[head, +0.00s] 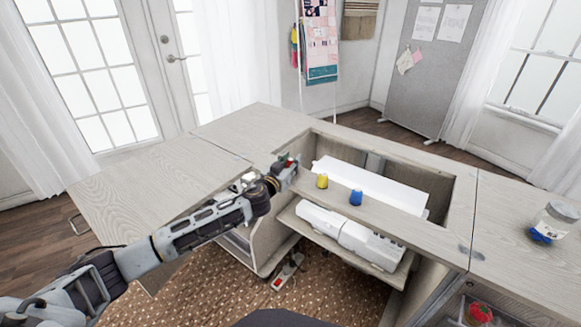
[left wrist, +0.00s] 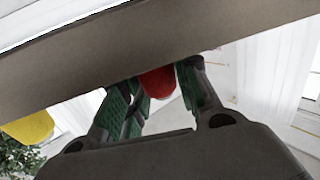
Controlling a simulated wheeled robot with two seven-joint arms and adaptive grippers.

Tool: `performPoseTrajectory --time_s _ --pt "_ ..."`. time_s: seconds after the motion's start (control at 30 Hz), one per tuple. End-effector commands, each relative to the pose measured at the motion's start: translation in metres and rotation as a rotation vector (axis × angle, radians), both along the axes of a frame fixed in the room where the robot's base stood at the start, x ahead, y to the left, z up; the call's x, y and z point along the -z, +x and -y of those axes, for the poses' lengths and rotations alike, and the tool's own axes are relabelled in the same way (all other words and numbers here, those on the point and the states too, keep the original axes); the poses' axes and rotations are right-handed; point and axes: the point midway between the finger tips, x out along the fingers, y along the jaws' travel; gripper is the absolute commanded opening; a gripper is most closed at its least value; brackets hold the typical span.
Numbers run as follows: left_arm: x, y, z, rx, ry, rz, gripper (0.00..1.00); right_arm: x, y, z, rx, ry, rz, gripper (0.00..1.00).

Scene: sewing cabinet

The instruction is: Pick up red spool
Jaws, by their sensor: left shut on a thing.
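The red spool (left wrist: 158,82) sits between the two green-padded fingers of my left gripper (left wrist: 157,92) in the left wrist view. Its upper part is hidden behind a wooden board edge. In the head view, my left gripper (head: 288,168) is at the left end of the cabinet's front strip, and only a small bit of the red spool (head: 284,156) shows there. The gripper is shut on the spool. Whether the spool is clear of the wood, I cannot tell. My right gripper is not in view.
A yellow spool (head: 322,181) and a blue spool (head: 356,197) stand on the strip to the right of the gripper. Behind them is the cabinet's open well with a white panel (head: 365,182). A white sewing machine (head: 350,236) lies on the shelf below. A jar (head: 553,222) stands at right.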

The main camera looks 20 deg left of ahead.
Motion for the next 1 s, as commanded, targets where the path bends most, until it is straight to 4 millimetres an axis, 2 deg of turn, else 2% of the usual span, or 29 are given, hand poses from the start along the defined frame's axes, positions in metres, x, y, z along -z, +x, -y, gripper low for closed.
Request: performPoseTrajectory --time_s 0.37,0.57,0.77,1.0 --pt "0.000 0.000 0.000 0.000 0.000 0.000 0.17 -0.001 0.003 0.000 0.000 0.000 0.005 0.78" --pt "-0.009 0.000 0.000 -0.001 0.000 0.001 0.17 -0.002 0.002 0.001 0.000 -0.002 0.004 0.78" --pt "-0.031 0.000 0.000 -0.001 -0.001 0.002 0.17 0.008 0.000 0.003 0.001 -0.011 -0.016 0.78" --pt "-0.067 0.000 0.000 0.000 -0.001 0.002 0.17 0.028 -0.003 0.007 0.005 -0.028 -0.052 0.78"
